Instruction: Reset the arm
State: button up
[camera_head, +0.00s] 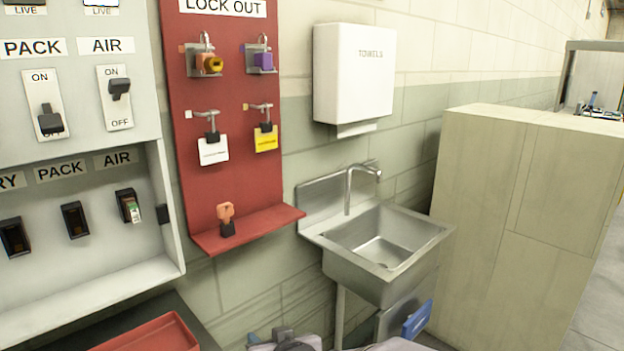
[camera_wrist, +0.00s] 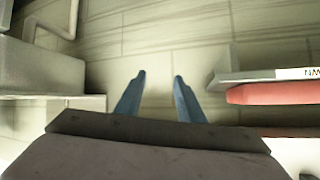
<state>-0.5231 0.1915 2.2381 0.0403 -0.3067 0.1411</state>
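My gripper (camera_wrist: 160,76) shows in the wrist view with its two blue fingers apart. Nothing is between the fingertips, and the block wall lies beyond them. In the head view, grey parts of my arm (camera_head: 285,341) show at the bottom edge. A blue piece (camera_head: 418,318) shows below the sink in the head view; I cannot tell whether it is part of my gripper.
A steel sink (camera_head: 385,240) and tall beige cabinet (camera_head: 500,220) stand right. A red lockout board (camera_head: 232,95) with a shelf (camera_head: 250,230), a switch panel (camera_head: 85,145) and a towel dispenser (camera_head: 355,75) are on the wall. A red tray (camera_head: 150,335) lies lower left.

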jog(key=s+d+f+m+g+h, duration=0.1)
jog(key=s+d+f, duration=0.15)
jog(key=d, duration=0.25)
jog(key=s+d+f+g+h, duration=0.1)
jog(key=d+f+h, duration=0.15)
jog(key=d, duration=0.35)
jog(key=s+d+f+m+g+h+b, duration=0.1)
jog(key=s+d+f+g, duration=0.3)
jog(key=s+d, duration=0.4)
jog(key=s+d+f+m+g+h+b, duration=0.1)
jog(key=s+d+f+m+g, duration=0.2)
jog(key=s+d, duration=0.55)
jog(key=s+r+p, duration=0.2)
jog(key=r+p, duration=0.8)
jog(key=s+a+r+n+g+p, duration=0.1)
jog(key=s+r+p, duration=0.1)
jog(key=r+p, duration=0.8)
jog(key=shift+a+p, duration=0.15)
jog(key=shift+p, duration=0.15)
